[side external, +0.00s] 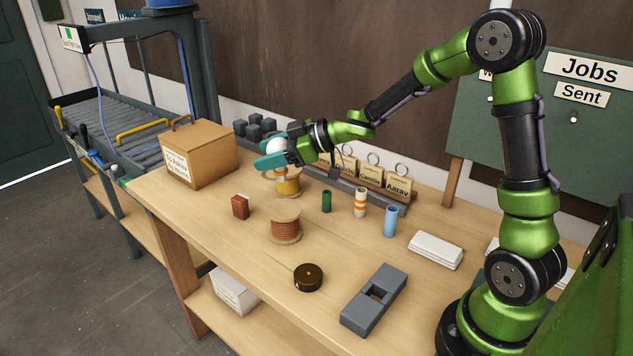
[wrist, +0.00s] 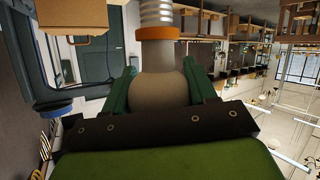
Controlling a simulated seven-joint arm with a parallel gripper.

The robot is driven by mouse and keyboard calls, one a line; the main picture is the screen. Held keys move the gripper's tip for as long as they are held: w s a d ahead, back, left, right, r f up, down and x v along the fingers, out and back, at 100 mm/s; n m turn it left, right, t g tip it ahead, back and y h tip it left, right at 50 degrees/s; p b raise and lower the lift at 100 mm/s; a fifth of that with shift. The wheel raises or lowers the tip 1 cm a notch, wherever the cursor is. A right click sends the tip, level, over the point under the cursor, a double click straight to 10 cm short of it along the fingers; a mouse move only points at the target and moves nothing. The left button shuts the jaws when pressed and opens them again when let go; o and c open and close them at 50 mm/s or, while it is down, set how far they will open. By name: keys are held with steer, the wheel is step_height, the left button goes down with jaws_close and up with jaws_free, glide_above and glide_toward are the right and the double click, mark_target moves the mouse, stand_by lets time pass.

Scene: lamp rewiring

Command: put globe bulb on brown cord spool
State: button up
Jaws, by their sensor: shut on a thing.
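My gripper (side external: 281,146) is shut on the white globe bulb (side external: 275,147), with a teal finger on either side. In the wrist view the round globe (wrist: 160,90) sits between the green fingers, its orange collar and ribbed metal base pointing to the top of the picture. The brown cord spool (side external: 286,226) stands upright on the table, with pale wooden flanges and reddish-brown cord. It is nearer the camera than the gripper and lower in the picture. A yellow cord spool (side external: 288,186) shows just below the gripper; its upper part is partly hidden.
A cardboard box (side external: 205,155) stands left of the gripper. A red-brown block (side external: 240,207), a green tube (side external: 326,201), a striped tube (side external: 360,202) and a blue tube (side external: 390,221) stand around the spools. A dark round tin (side external: 308,277) and grey block (side external: 374,300) lie nearer the front.

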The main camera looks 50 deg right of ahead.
step_height(320, 180, down, 8)
steer(key=shift+d+r, duration=0.15)
steer(key=shift+r, duration=0.05)
steer(key=shift+f, duration=0.15)
steer(key=o, duration=1.1)
